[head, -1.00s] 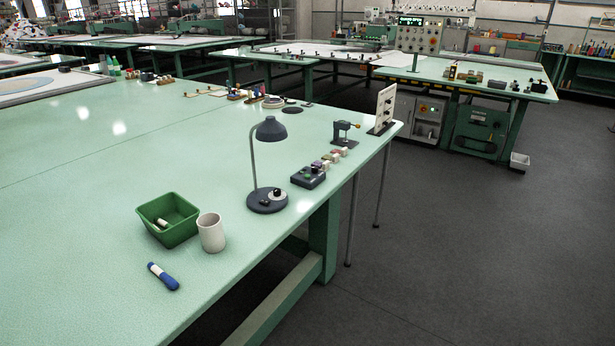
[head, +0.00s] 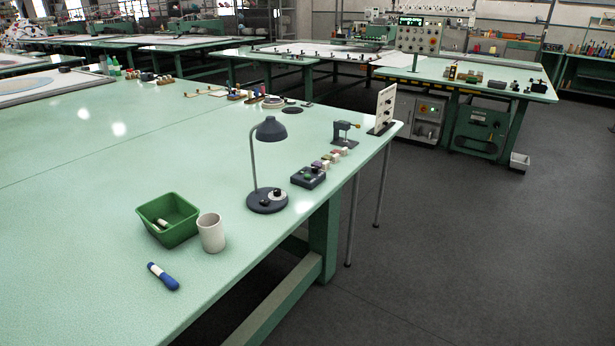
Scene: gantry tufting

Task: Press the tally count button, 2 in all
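A small dark box (head: 308,177) with a green button and dark knobs on top sits near the right edge of the pale green table (head: 110,210). Whether this box carries the tally count button is too small to tell. A dark desk lamp (head: 271,129) stands just left of it. Its round base (head: 262,205) bears a pale dial and a dark knob. Neither of my grippers is in view, and nothing touches the box or the lamp.
A green bin (head: 160,210), a white cup (head: 211,232) and a blue marker (head: 163,276) are at the front. Small blocks (head: 330,160), a dark clamp (head: 345,134) and an upright white panel (head: 386,108) line the right edge. Dark floor (head: 470,260) is clear at right.

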